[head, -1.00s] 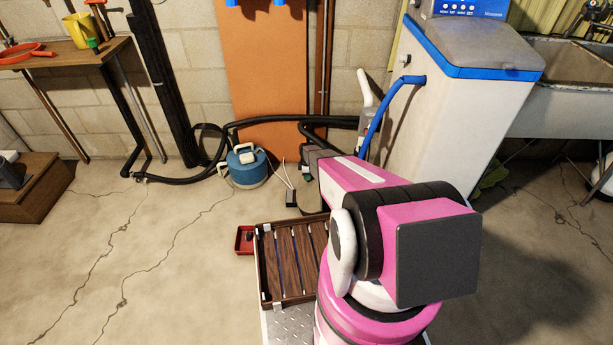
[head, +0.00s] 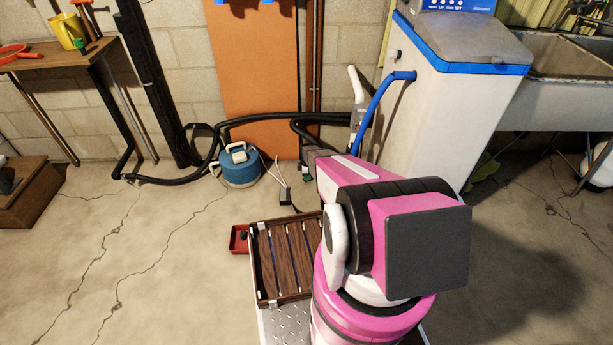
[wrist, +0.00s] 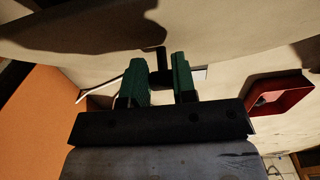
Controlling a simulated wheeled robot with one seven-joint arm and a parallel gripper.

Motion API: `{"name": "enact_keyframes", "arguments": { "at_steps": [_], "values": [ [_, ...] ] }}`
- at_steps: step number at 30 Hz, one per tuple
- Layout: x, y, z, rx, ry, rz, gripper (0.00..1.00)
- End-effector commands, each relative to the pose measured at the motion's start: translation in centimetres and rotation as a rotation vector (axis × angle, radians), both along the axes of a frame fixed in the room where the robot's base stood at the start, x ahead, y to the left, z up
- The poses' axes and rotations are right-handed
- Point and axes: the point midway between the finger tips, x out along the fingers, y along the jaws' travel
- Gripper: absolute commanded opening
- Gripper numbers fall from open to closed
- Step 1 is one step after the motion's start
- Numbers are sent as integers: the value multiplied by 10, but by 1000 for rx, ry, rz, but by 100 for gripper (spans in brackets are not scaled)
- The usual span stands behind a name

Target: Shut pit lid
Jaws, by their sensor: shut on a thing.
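My gripper (wrist: 160,84) shows in the wrist view with two green finger pads. They are shut on a small black piece (wrist: 161,62) between them. I cannot tell from the picture whether that piece belongs to the pit lid. No pit opening or lid can be made out clearly in either view. In the head view my pink and black arm reaches forward low over the floor, and the gripper itself is hidden at its far end.
A blue pump (head: 239,166) with a black hose stands by the wall. The white softener cabinet (head: 447,110) stands right of my arm. A red tray (head: 239,239), also in the wrist view (wrist: 279,96), lies beside the brown slatted rack (head: 287,258). The left floor is open.

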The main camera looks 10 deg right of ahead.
Motion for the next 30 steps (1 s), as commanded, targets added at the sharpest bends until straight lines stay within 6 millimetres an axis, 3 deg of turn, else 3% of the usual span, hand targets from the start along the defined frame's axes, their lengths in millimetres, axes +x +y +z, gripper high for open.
{"name": "enact_keyframes", "arguments": {
  "at_steps": [18, 30],
  "values": [
    [-5, -28, -29, -1, 0, 0, 10],
    [-6, -30, -31, -2, 0, 0, 10]
  ]
}}
